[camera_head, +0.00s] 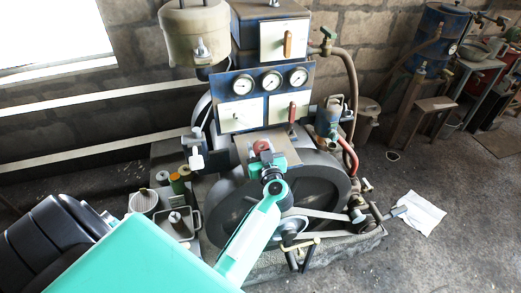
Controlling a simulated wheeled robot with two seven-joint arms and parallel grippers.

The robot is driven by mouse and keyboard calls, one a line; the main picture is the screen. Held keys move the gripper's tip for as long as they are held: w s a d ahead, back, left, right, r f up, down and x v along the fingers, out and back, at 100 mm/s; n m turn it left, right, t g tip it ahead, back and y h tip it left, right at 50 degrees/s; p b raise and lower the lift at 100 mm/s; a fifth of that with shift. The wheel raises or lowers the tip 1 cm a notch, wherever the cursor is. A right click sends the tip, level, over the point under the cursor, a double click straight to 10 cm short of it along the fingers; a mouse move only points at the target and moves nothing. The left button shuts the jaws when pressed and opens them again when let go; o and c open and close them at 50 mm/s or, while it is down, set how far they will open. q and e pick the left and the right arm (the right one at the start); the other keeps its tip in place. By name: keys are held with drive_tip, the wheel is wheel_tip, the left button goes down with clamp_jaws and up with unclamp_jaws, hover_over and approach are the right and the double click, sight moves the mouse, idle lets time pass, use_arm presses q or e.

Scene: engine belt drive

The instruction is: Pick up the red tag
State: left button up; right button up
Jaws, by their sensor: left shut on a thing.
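The red tag (262,146) shows as a small, rounded red piece at the far end of my left gripper (264,154). My left gripper is shut on it, above a tan plate (285,143) on the engine, in front of the gauge panel. From this view I cannot tell whether the tag still touches the plate. My right gripper is not in view.
A large dark flywheel (322,186) with a belt lies below and right of the gripper. The gauge panel (262,96) stands behind it, with a red-handled lever (292,112). Cans and a small tray (181,227) sit at left. White paper (419,212) lies on open floor at right.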

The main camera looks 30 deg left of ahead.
use_arm(q)
drive_tip(key=shift+r, duration=0.1)
drive_tip(key=shift+r, duration=0.2)
wheel_tip(320, 180, up, 19)
drive_tip(key=p, duration=0.2)
drive_tip(key=s+d+f+m+t+h, duration=0.6)
drive_tip(key=s+d+f+m+h, duration=0.4)
drive_tip(key=s+d+f+h, duration=0.3)
drive_tip(key=s+d, duration=0.1)
drive_tip(key=d, duration=0.1)
drive_tip(key=shift+d+f+h, duration=0.2)
drive_tip(key=shift+d+h, duration=0.2)
drive_tip(key=shift+f, duration=0.1)
